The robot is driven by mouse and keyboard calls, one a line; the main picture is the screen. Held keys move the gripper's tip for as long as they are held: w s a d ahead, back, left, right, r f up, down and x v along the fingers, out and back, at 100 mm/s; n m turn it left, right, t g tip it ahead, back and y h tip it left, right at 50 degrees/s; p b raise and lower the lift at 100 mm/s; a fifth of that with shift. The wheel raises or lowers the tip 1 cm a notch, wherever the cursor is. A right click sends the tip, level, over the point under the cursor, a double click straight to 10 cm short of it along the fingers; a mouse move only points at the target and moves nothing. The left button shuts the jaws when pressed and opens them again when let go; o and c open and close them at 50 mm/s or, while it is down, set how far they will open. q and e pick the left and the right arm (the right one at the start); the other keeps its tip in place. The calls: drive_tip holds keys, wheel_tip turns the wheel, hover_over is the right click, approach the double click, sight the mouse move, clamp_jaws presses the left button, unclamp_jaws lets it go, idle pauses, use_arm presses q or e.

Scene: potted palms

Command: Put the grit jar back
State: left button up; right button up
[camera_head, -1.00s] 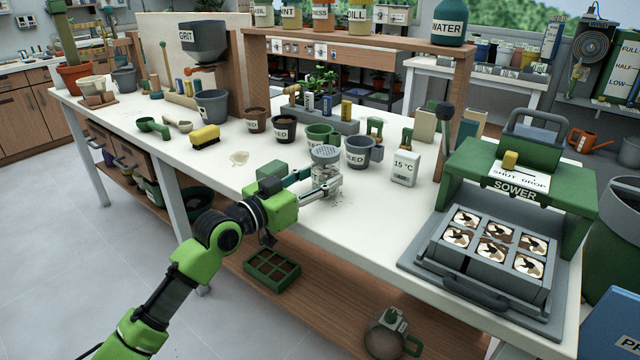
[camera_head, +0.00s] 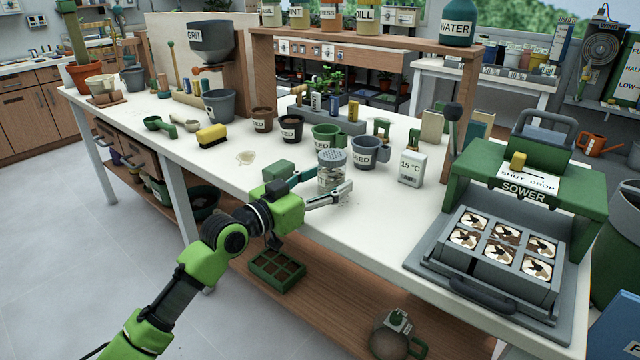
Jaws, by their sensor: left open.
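A clear jar (camera_head: 331,172) with a grey perforated lid stands upright near the front edge of the white bench. Its label is mostly hidden by my gripper. My left gripper (camera_head: 334,184) comes in low from the front left. It is open, with one finger at the jar's left and the other across its front right. I cannot tell whether either finger touches the glass. A grey hopper labelled GRIT (camera_head: 209,42) is fixed on a wooden stand at the back left. My right gripper is out of view.
Pots labelled SEED, including a grey one (camera_head: 369,150) and a green one (camera_head: 326,137), stand close behind the jar. A white 15 °C tag (camera_head: 411,168) and the green sower (camera_head: 520,195) are to the right. A yellow brush (camera_head: 212,135) lies left; the bench between is mostly clear.

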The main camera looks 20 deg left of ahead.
use_arm(q)
drive_tip(key=shift+r, duration=0.15)
drive_tip(key=v, duration=1.2)
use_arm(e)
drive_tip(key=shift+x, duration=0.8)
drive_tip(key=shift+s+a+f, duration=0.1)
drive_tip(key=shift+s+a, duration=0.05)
